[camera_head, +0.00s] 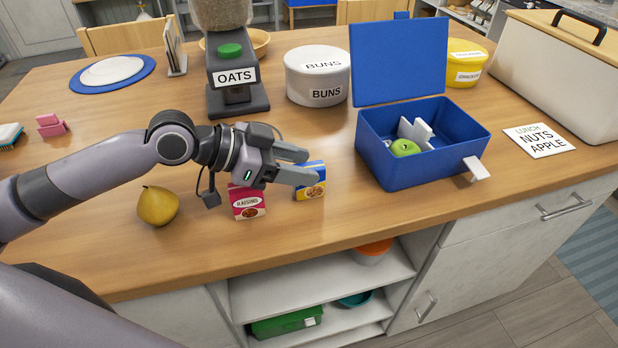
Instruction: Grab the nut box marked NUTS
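The small blue and yellow box (319,189) stands on the wooden counter, with a picture of brown food on its front. Its wording is too small or covered to read. My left gripper (312,166) reaches in from the left with its two fingers apart. One finger lies at the far side of the box's top and the other crosses in front of its upper part. I cannot tell whether they touch it. A red RAISINS box (247,203) stands just left of it, under the gripper. My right gripper is not in view.
An open blue lunchbox (374,157) holding a green apple (404,148) stands to the right. A note reading LUNCH, NUTS, APPLE (540,140) lies beyond it. A yellow pear (158,206) is left. The BUNS tin (317,75) and OATS dispenser (236,90) stand behind.

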